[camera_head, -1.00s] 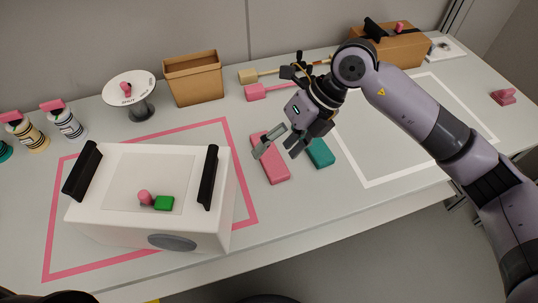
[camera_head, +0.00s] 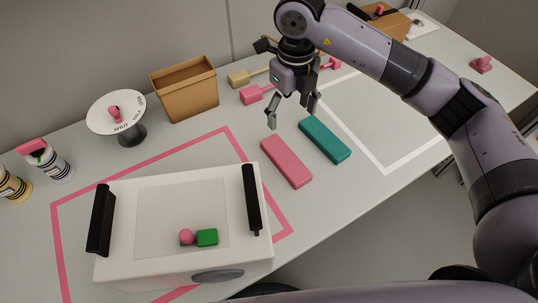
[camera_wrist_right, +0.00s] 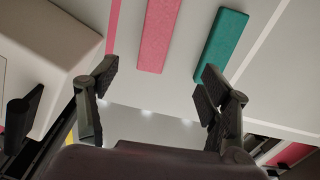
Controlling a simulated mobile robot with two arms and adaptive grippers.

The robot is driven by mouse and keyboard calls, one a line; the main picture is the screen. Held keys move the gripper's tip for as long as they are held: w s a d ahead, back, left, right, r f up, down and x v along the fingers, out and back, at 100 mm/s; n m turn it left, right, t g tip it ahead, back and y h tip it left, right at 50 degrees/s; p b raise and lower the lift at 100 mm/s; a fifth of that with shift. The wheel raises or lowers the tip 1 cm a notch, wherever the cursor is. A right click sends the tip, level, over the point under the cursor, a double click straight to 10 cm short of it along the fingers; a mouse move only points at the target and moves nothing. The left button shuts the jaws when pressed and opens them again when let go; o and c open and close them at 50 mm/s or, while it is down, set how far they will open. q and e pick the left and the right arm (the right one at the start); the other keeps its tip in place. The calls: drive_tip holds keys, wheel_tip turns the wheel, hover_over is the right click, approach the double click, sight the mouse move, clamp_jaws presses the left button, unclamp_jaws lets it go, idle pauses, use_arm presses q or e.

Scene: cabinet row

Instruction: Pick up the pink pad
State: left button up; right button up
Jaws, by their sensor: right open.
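The pink pad (camera_head: 286,161) is a flat, long block lying on the table, with a teal pad (camera_head: 325,140) beside it on the right. Both also show in the right wrist view, the pink pad (camera_wrist_right: 158,35) at the top middle and the teal pad (camera_wrist_right: 222,45) to its right. My right gripper (camera_head: 293,115) is open and empty, with its fingers pointing down above the table, behind the pads in the head view. In the right wrist view its fingertips (camera_wrist_right: 158,75) are spread apart, with nothing between them. My left gripper is not in view.
A white box (camera_head: 120,232) with black handles, a pink ball and a green cube on top stands left of the pads. A cardboard bin (camera_head: 185,90), a round stand (camera_head: 115,112) and pink and wooden mallets are behind. Bare table lies inside the white outline (camera_head: 387,168).

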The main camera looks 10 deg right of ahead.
wheel_tip(320, 180, down, 7)
drive_tip(key=p, duration=0.1)
hover_over(286, 158)
drive_tip(key=f, duration=0.4)
drive_tip(key=shift+w+d+p, duration=0.25)
drive_tip(key=shift+d+p, duration=0.05)
drive_tip(key=shift+p, duration=0.1)
drive_tip(key=shift+f, duration=0.55)
drive_tip(key=shift+s+f, duration=0.15)
drive_tip(key=shift+f, duration=0.2)
drive_tip(key=f, duration=0.1)
drive_tip(key=f+p, duration=0.1)
drive_tip(key=f, duration=0.1)
drive_tip(key=shift+s+a+f, duration=0.15)
drive_tip(key=shift+a+f, duration=0.15)
drive_tip(key=shift+f, duration=0.35)
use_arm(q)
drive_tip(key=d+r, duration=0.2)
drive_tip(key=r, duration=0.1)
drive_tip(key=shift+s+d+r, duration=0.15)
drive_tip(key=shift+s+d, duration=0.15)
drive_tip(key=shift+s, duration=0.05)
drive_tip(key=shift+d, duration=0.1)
